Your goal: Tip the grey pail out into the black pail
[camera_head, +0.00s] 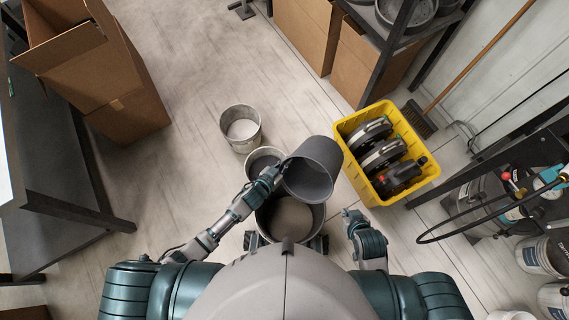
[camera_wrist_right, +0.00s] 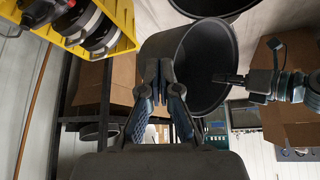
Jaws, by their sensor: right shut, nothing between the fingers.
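The grey pail (camera_head: 316,158) is tilted in the air over the larger black pail (camera_head: 318,222); its mouth faces down and left in the head view. My left gripper (camera_head: 276,176) is shut on its rim. The tilted pail (camera_wrist_right: 165,45) also shows in the right wrist view, with my left gripper (camera_wrist_right: 238,80) at its rim. Its inside looks dark, and I see no stream falling. The black pail stands on the floor with grey-beige material inside; the grey pail hides part of it. My right gripper (camera_head: 349,213) is shut and empty, right of the black pail.
A metal pail with pale contents (camera_head: 241,143) and another pail (camera_head: 264,153) stand just behind. A yellow crate (camera_head: 392,196) with dark machine parts is to the right. A table (camera_head: 70,206) and an open cardboard box (camera_head: 125,110) are at left.

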